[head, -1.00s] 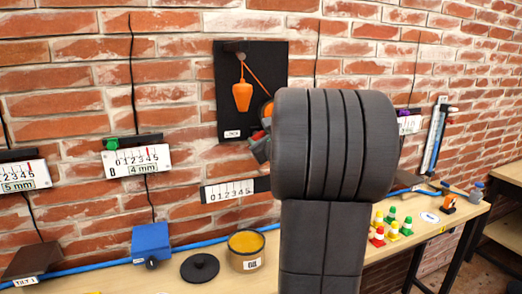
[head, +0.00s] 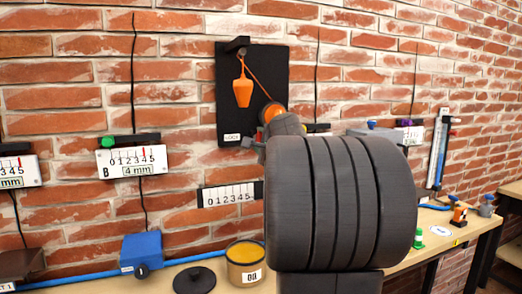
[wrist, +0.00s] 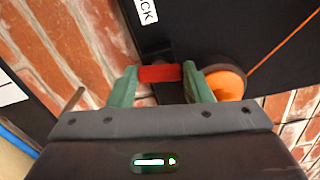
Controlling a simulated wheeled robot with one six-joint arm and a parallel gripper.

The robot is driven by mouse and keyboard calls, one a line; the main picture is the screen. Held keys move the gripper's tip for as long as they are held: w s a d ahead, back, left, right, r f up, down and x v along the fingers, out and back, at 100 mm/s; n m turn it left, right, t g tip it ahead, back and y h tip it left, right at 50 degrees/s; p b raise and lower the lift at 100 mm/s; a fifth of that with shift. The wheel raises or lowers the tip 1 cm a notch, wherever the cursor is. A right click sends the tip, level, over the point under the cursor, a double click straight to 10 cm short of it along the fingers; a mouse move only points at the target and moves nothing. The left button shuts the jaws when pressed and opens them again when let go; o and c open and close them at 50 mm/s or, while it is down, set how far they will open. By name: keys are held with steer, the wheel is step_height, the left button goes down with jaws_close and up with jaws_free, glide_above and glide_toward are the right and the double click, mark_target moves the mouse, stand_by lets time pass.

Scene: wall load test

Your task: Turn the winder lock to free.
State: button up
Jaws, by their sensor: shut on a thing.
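The winder is an orange drum (head: 271,112) at the lower right of a black wall board (head: 228,75); an orange cord runs from it up to a hook holding an orange plumb weight (head: 243,93). In the wrist view the drum (wrist: 226,83) is just right of my gripper (wrist: 160,76). The lock is a red bar (wrist: 160,73) lying across between my green fingers, which are shut on it at its two ends. A label ending in "CK" (wrist: 147,12) is above it.
A ruler plate (head: 228,195) is on the brick wall below the board, and plate B (head: 132,161) is to the left. On the bench are a blue block (head: 146,251), a black lid (head: 194,280), a tub with yellow contents (head: 246,264) and a green cone (head: 418,239).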

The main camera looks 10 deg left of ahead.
steer(key=shift+f+n+b, duration=0.1)
steer(key=shift+n+b, duration=0.65)
steer(key=shift+n, duration=0.35)
steer(key=o, duration=1)
steer(key=shift+s, duration=0.1)
steer(key=b+v, duration=0.2)
steer(key=v, duration=1.1)
steer(key=shift+s+d, duration=0.25)
